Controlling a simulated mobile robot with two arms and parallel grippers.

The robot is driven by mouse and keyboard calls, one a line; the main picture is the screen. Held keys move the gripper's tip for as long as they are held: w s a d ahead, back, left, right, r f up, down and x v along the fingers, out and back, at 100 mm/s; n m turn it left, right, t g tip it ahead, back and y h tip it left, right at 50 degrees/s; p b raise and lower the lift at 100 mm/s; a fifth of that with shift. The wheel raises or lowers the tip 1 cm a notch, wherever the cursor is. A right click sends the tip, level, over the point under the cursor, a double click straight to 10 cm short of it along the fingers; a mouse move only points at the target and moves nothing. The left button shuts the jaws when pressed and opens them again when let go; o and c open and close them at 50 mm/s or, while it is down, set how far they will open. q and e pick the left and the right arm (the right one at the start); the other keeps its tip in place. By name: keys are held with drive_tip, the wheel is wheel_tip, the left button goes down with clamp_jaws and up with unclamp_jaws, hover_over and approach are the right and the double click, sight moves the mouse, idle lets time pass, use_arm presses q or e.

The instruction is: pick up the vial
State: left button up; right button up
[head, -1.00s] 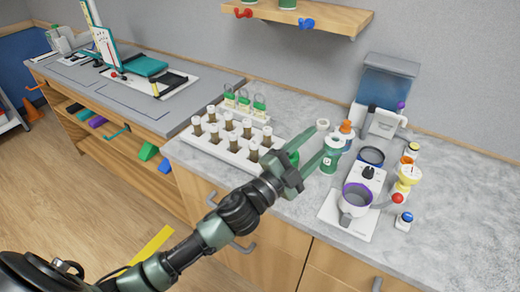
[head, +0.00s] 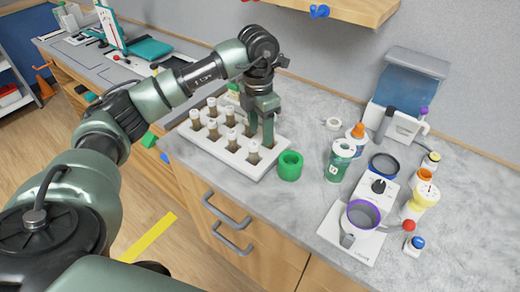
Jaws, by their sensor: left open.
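Several vials with brown contents and pale caps stand upright in a white rack (head: 234,163) on the grey counter. One vial (head: 253,154) is at the rack's front right, and another vial (head: 231,141) is to its left. My left gripper (head: 261,138) is open and points down over the right back part of the rack. Its fingers hide part of the rack and whatever stands behind them. I cannot tell whether a vial is between the fingers. My right gripper is not in view.
A green ring-shaped holder (head: 290,166) stands just right of the rack. A green and white jar (head: 339,160) and a white device with a purple-rimmed cup (head: 361,216) are further right. A wooden shelf (head: 345,8) hangs above the back.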

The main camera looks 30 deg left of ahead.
sight(253, 144)
use_arm(q)
drive_tip(key=shift+s+a, duration=0.15)
drive_tip(key=shift+a, duration=0.25)
drive_tip(key=f+p, duration=0.1)
drive_tip(key=f, duration=0.1)
drive_tip(key=f+p, duration=0.1)
drive_tip(key=f, duration=0.1)
drive_tip(key=s+f+p, duration=0.1)
drive_tip(key=f, duration=0.1)
drive_tip(key=shift+a+f, duration=0.1)
drive_tip(key=shift+a, duration=0.25)
drive_tip(key=shift+f, duration=0.6)
clamp_jaws()
